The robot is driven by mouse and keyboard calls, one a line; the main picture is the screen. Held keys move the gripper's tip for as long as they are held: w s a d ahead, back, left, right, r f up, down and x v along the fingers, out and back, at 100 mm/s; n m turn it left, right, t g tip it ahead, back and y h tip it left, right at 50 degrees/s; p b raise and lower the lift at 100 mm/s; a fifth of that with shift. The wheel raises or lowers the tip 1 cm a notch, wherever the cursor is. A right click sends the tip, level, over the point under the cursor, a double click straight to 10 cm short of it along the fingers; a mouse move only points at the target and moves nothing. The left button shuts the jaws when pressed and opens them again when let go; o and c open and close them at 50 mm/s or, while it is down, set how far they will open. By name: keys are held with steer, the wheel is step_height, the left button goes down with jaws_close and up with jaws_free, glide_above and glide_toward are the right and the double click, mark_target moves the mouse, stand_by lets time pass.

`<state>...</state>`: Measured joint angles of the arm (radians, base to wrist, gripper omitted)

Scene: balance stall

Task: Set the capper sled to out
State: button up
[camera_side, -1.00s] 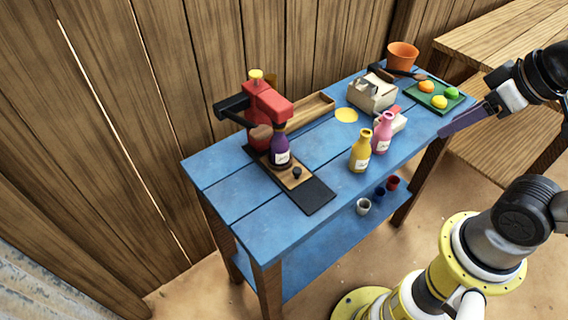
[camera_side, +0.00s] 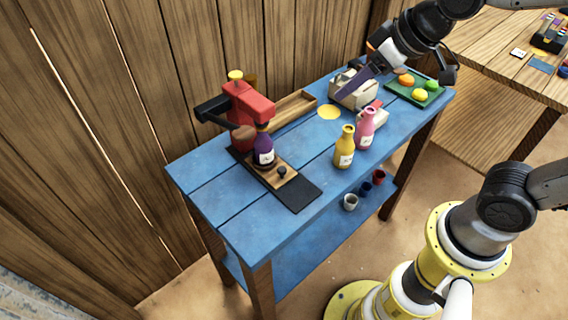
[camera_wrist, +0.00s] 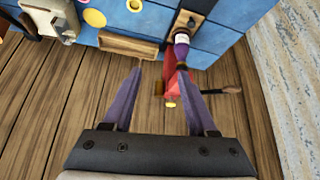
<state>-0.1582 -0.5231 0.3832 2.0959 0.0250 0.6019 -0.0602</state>
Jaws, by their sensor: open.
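The red capper (camera_side: 246,105) with a black lever arm stands at the left back of the blue table. Its wooden sled (camera_side: 268,174) lies on a black base strip (camera_side: 303,193) and has a small dark knob (camera_side: 282,172) near its front end. A purple bottle (camera_side: 264,151) stands on the sled under the capper head. In the wrist view the capper (camera_wrist: 168,78) and purple bottle (camera_wrist: 181,44) show beyond my fingers. My gripper (camera_side: 350,92) is open and empty, above the table near the beige box, well apart from the sled. It also shows in the wrist view (camera_wrist: 160,90).
A yellow bottle (camera_side: 344,150) and a pink bottle (camera_side: 364,130) stand right of the base strip. A wooden tray (camera_side: 290,110), a beige box (camera_side: 354,98) and a green fruit tray (camera_side: 400,92) are behind. The blue front left tabletop is clear.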

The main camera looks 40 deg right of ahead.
steer(key=w+a+f+n+g, duration=0.1)
steer(key=w+a+f, duration=0.3)
steer(key=a+f, duration=0.15)
steer(key=n+g, duration=0.1)
glide_toward(283, 169)
steer(key=shift+y, duration=0.3)
steer(key=x, duration=0.8)
steer(key=shift+w+d+f, duration=0.1)
steer(key=shift+d, duration=0.15)
jaws_close()
stand_by(0.4)
